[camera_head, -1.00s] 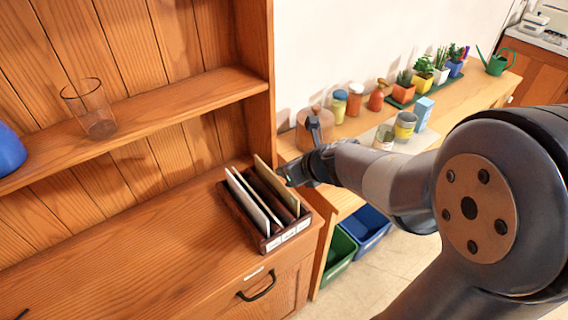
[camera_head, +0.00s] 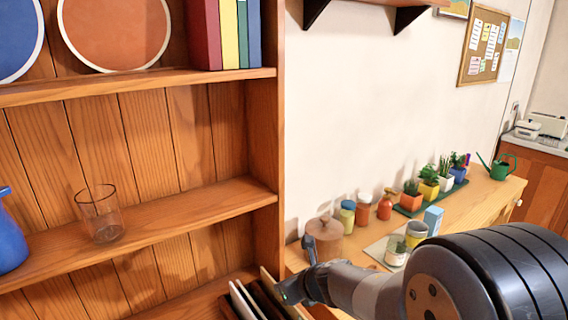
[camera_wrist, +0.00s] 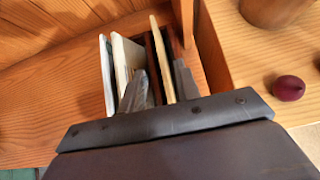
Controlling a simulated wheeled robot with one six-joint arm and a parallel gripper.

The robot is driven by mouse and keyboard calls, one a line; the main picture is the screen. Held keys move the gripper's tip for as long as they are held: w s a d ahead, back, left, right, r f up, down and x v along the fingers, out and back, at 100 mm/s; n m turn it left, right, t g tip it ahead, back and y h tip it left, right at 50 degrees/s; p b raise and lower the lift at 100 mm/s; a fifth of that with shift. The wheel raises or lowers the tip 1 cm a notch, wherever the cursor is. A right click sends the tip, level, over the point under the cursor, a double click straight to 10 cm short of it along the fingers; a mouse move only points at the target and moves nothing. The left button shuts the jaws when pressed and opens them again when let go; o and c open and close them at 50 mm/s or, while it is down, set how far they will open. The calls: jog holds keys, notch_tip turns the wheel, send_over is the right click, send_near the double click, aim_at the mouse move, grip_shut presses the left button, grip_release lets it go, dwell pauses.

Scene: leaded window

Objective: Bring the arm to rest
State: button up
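My gripper (camera_head: 290,290) is at the wooden rack on the cabinet's counter, low in the head view. In the wrist view the two fingers of my gripper (camera_wrist: 162,75) stand apart, so it is open. A tan upright board (camera_wrist: 160,50) shows between the fingers, with gaps on both sides; I cannot tell whether the fingers touch anything. The dark rack (camera_wrist: 182,25) also holds pale upright panels (camera_wrist: 125,55) left of the fingers. In the head view the lower part of the rack is cut off.
A clear glass (camera_head: 100,215) and a blue vessel (camera_head: 10,240) stand on the middle shelf (camera_head: 170,215). Right of the rack, a bench (camera_head: 475,205) carries a round wooden pot (camera_head: 325,238), jars and potted plants. A dark red round object (camera_wrist: 288,88) lies at right in the wrist view.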

jog(key=b+x, duration=0.1)
jog(key=x, duration=0.4)
jog(key=shift+f, duration=0.2)
jog(key=shift+w+r+p, duration=0.1)
jog(key=shift+r+p, duration=0.5)
jog(key=shift+r, duration=0.15)
jog(key=shift+r+p, duration=0.75)
jog(key=shift+f, duration=0.1)
